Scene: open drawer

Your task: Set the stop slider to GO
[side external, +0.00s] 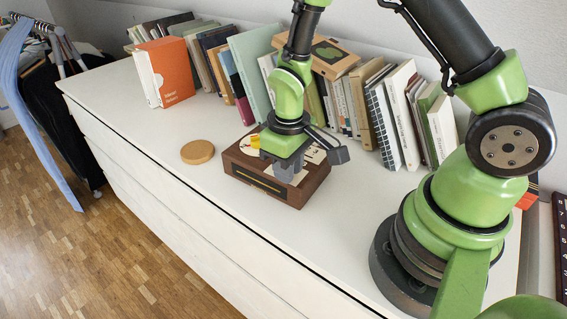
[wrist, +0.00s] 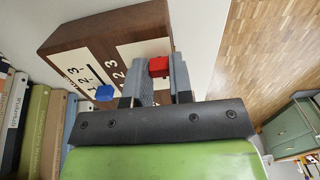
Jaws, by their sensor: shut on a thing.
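A dark brown wooden box (side external: 290,196) stands on the white dresser top, with pale panels on its upper face. In the wrist view the box (wrist: 60,40) shows a white panel with a dark slot and numbers, and a second white panel with numbers beside it. My gripper (side external: 283,172) is over the box, pointing down. In the wrist view my gripper (wrist: 163,75) is shut on a red slider knob (wrist: 158,67) between its fingers. A blue knob (wrist: 105,93) sits on the numbered panel. A yellow part (side external: 255,141) shows at the box's far left. No STOP or GO lettering is readable.
A row of books (side external: 400,110) stands along the wall behind the box. A round wooden disc (side external: 197,152) lies left of the box, and an orange and white book (side external: 165,72) stands farther back. The dresser's front edge is close to the box; the top left of it is mostly clear.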

